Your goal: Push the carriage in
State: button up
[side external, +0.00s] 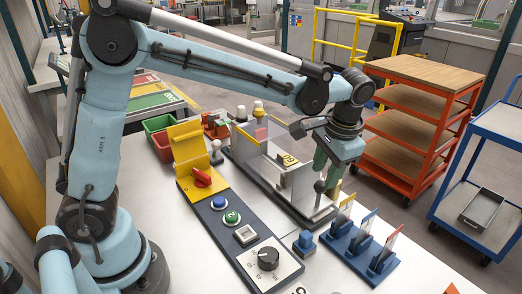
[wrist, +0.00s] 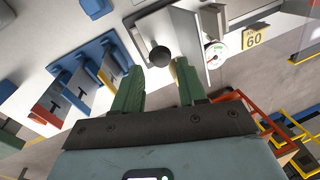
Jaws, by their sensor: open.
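The carriage (side external: 297,178) is a light grey block with upright plates on a dark-edged rail base, right of centre in the side external view. Its dark ball knob (side external: 319,187) stands at the near end. In the wrist view the ball knob (wrist: 160,57) shows in front of a pale plate (wrist: 185,40). My gripper (side external: 328,180) has green fingers pointing down at the knob. In the wrist view my gripper (wrist: 158,72) is open, with the knob just beyond and between the fingertips. I cannot tell whether a finger touches it.
A blue card rack (side external: 362,247) stands close by on the near right. A dark control panel (side external: 228,238) with buttons and a dial lies to the left, below a yellow bracket (side external: 185,150). A round gauge (wrist: 216,50) is beside the carriage. An orange shelf cart (side external: 420,100) stands beyond the table.

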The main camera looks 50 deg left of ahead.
aim_at(322, 182)
jog(key=shift+w+a+f, duration=0.1)
jog(key=shift+a+f, duration=0.1)
jog(key=shift+f, duration=0.8)
jog(key=shift+s+a+f, duration=0.1)
jog(key=shift+a+f, duration=0.1)
jog(key=shift+f, duration=0.75)
jog(key=shift+w+a+f, duration=0.1)
jog(key=shift+a+f, duration=0.1)
jog(key=shift+f, duration=0.8)
grip_shut()
